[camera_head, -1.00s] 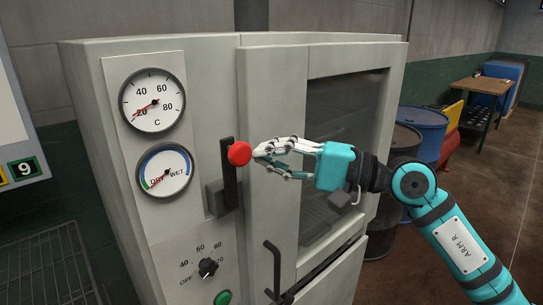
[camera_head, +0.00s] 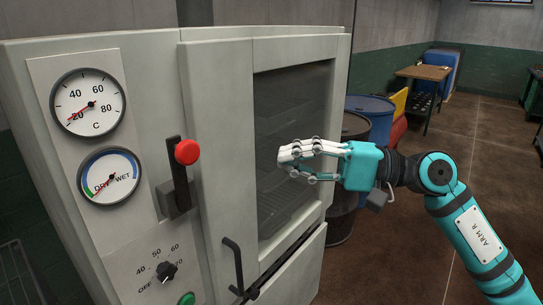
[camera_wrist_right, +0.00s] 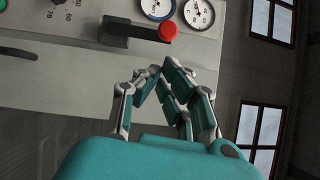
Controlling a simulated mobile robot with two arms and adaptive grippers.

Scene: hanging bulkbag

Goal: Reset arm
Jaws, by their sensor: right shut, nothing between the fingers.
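My right gripper (camera_head: 290,157) is shut and empty, held in the air in front of the cabinet's dark door window in the head view. Its teal arm comes in from the lower right. The red knob (camera_head: 187,152) of the black lever (camera_head: 178,180) is to the left of the fingertips, with a clear gap between them. The lever stands upright on the front of the grey cabinet (camera_head: 215,110). In the right wrist view the closed fingertips (camera_wrist_right: 160,72) show below the red knob (camera_wrist_right: 168,32), apart from it. My left gripper is not in view.
Two dials (camera_head: 88,103) and a rotary knob (camera_head: 166,271) with a green button (camera_head: 187,298) are on the cabinet's left panel. A door handle (camera_head: 237,266) sticks out below. Barrels (camera_head: 370,113) and a wooden table (camera_head: 424,73) stand behind right. Open floor lies right.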

